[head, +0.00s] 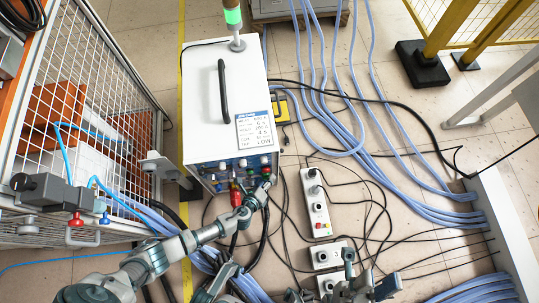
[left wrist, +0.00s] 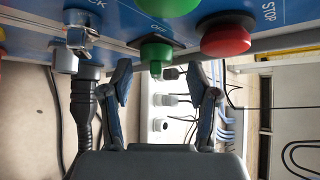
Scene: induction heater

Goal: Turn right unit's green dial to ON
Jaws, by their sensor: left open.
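The green dial (left wrist: 156,53) hangs from the blue panel in the left wrist view, beside an OFF label. My left gripper (left wrist: 160,80) is open, with one finger on each side of the dial and its tips just below it. No finger clearly touches the dial. In the head view my left gripper (head: 268,182) is at the front panel of the white unit (head: 205,85); the dial cannot be made out there. My right gripper (head: 345,285) is at the bottom edge of the head view, apart from the unit; its jaws are unclear.
A red STOP button (left wrist: 226,38) is close to the right of the dial, and a silver switch (left wrist: 82,38) is to the left. A control box (head: 316,203) and cables lie on the floor. A wire cage (head: 95,75) stands at the left.

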